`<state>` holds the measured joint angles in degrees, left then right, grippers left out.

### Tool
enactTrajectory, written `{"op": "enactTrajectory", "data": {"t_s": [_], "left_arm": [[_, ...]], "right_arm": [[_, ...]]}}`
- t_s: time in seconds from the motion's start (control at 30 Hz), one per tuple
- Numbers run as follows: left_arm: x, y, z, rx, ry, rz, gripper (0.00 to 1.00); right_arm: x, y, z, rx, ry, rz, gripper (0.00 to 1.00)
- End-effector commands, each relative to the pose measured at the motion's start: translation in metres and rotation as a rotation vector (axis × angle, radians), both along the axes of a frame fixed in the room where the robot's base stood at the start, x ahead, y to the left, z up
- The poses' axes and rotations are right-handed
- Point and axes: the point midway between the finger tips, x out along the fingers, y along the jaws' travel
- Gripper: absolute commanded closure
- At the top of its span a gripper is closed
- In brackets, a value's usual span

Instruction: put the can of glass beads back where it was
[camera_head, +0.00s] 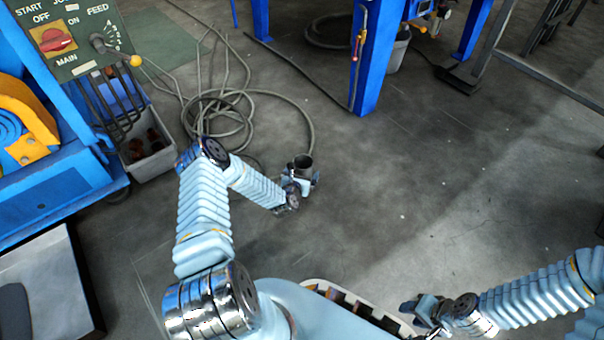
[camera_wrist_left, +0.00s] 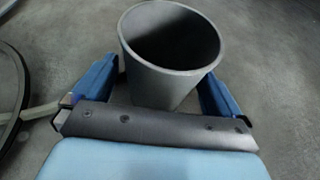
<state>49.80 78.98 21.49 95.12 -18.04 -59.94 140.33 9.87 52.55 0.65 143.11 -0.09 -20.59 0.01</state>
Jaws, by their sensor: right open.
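A dark grey can (camera_head: 304,161), open at the top, stands out beyond my left forearm over the concrete floor. In the left wrist view the can (camera_wrist_left: 165,85) sits upright between the two blue fingers of my left gripper (camera_wrist_left: 160,88), which close against its sides. My left gripper (camera_head: 300,182) is small in the head view. The inside of the can is dark, and I see no beads. I cannot tell whether its base touches the floor. My right gripper (camera_head: 412,308) is open and empty at the lower right.
A blue machine with a control panel (camera_head: 72,35) stands at the left, with a grey bin (camera_head: 150,150) beside it. Coiled cable (camera_head: 222,118) lies on the floor beyond my left arm. A blue post (camera_head: 372,55) stands at the back. The floor (camera_head: 440,180) at the right is clear.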

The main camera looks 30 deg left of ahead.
Motion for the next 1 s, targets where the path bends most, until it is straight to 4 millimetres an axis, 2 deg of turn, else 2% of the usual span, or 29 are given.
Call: {"op": "enactTrajectory", "data": {"t_s": [0.27,0.43,0.7,0.9,1.0], "left_arm": [[0.0,0.0,0.004,0.001,-0.001,0.0,0.0],[-0.025,-0.005,0.015,-0.003,0.002,0.002,0.0],[-0.08,-0.02,0.038,-0.003,0.002,0.002,0.0],[-0.103,-0.027,0.047,0.002,0.003,-0.002,0.0],[-0.106,-0.042,0.049,0.055,0.041,-0.074,0.0]], "right_arm": [[0.0,0.0,0.001,0.0,0.0,0.0,0.57],[0.0,0.0,0.011,0.0,0.002,0.001,0.57],[-0.001,0.001,0.027,0.002,0.005,0.003,0.57],[-0.001,0.001,0.032,0.002,0.007,0.005,0.57],[-0.002,0.001,0.032,0.002,0.007,0.005,0.57]]}}
